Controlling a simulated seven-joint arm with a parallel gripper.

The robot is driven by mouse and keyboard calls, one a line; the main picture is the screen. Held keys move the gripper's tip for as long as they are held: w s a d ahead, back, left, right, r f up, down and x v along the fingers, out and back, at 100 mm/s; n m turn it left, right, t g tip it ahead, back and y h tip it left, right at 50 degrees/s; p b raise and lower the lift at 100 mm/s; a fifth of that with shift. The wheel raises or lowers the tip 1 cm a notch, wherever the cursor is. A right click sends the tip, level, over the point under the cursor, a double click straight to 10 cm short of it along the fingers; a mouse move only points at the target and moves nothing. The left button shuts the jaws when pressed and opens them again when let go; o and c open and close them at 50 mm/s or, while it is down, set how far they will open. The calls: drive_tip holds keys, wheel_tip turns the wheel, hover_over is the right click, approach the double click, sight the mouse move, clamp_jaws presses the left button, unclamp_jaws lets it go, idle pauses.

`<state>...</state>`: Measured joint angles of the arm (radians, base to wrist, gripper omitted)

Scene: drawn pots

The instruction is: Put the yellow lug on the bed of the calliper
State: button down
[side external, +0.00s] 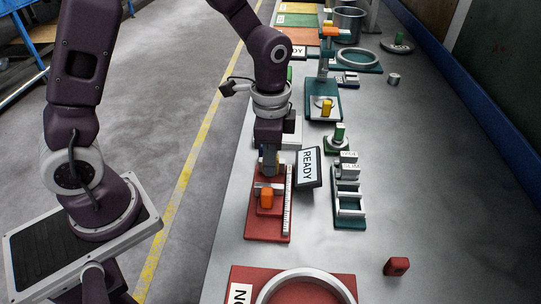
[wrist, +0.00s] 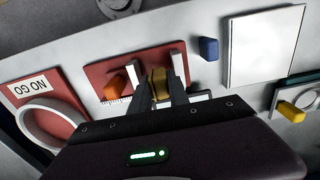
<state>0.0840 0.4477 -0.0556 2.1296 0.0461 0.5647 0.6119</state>
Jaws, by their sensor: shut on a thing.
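The calliper is a red base (side external: 262,228) with pale jaws and a ruled scale along one side; its red plate also shows in the wrist view (wrist: 100,72). My gripper (wrist: 160,88) is shut on a yellow lug (wrist: 160,76), held between the fingers over the calliper, by its pale jaws. In the side view my gripper (side external: 270,170) is low at the far end of the calliper, and the lug is mostly hidden. I cannot tell whether the lug touches the bed.
A READY sign (side external: 309,168) stands close right of my gripper. A blue block (wrist: 209,48) lies beside the calliper. Another yellow block (side external: 327,106) sits on a teal fixture behind. A red NO GO tray with a ring (side external: 345,281) is in front. A red block (side external: 397,266) lies right.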

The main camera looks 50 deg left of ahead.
drive_tip(key=shift+f, duration=1.7)
drive_tip(key=c, duration=1.2)
unclamp_jaws()
drive_tip(key=shift+o, duration=0.2)
drive_tip(key=shift+w, duration=0.1)
drive_tip(key=shift+w+r, duration=0.1)
drive_tip(key=shift+r, duration=0.2)
drive_tip(key=r, duration=0.6)
drive_tip(key=shift+s+r, duration=0.2)
drive_tip(key=shift+r, duration=0.1)
